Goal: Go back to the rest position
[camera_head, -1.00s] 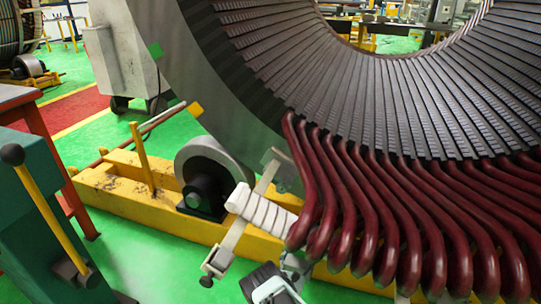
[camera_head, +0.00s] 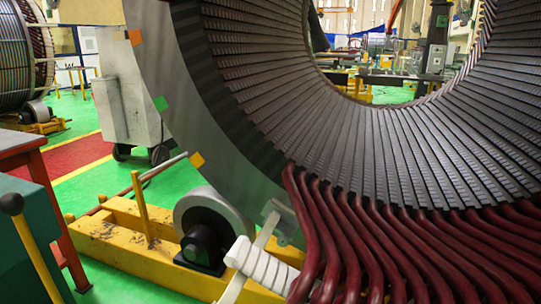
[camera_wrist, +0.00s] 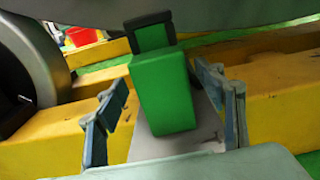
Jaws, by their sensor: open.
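My gripper (camera_wrist: 162,82) shows in the wrist view with its two blue-grey fingers spread apart. A green block (camera_wrist: 164,95) with a dark frame on top shows between the fingers, with a visible gap on each side. I cannot tell its distance from the fingertips. My gripper is out of sight in the head view. The large stator (camera_head: 190,120) with dark slotted core fills the right of the head view. Dark red coil ends (camera_head: 345,240) bend down from its lower edge. A white wrapped piece on a metal bracket (camera_head: 262,265) sits left of the coils.
A yellow base beam (camera_head: 120,250) with a grey roller (camera_head: 205,215) lies under the stator; yellow beams also cross the wrist view (camera_wrist: 270,100). A teal machine with a yellow lever (camera_head: 35,250) stands at left. A grey cabinet (camera_head: 125,100) stands behind, with open green floor nearby.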

